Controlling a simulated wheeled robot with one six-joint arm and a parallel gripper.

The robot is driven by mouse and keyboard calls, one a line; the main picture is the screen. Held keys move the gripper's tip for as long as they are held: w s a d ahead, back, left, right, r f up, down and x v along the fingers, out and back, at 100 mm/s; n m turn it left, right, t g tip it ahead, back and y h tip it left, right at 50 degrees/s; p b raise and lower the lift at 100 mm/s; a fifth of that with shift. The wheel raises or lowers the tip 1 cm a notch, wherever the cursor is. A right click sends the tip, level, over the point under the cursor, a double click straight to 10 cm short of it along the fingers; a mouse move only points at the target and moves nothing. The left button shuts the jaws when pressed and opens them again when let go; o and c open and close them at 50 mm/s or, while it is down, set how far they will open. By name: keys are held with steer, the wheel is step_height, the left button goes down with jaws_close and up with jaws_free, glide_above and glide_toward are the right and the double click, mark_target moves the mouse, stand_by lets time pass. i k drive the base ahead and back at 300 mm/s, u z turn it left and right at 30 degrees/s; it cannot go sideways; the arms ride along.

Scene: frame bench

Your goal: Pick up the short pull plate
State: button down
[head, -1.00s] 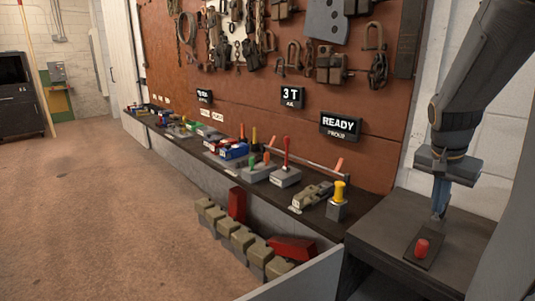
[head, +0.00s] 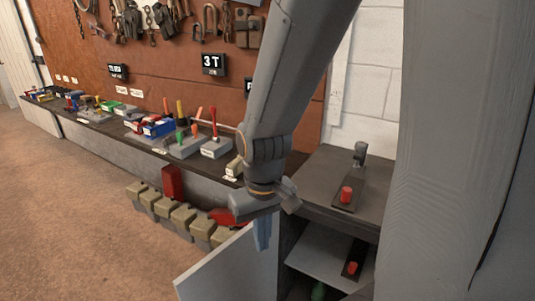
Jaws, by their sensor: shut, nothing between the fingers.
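Two dark plates with red knobs are in view, and I cannot tell which is the short pull plate. One plate (head: 343,208) lies on top of the dark cabinet, with a grey metal piece standing at its far end. The other plate (head: 349,273) lies lower, on the cabinet's inner shelf, partly cut off by shadow and the cabinet's side. My gripper (head: 262,238) points down, shut and empty, left of both plates and in front of the cabinet's open left side. It touches neither plate.
The dark cabinet top (head: 320,175) is at right, above a pale shelf (head: 318,250). A light grey panel (head: 225,272) stands at front left of it. A green object (head: 318,291) sits below the shelf. A long bench with several tools and several khaki blocks (head: 180,218) lie left.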

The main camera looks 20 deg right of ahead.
mark_target(347, 197)
steer(key=z, duration=1.2)
steer(key=k, duration=0.5)
steer(key=u, duration=0.4)
steer(key=i, duration=0.5)
steer(key=u, duration=0.05)
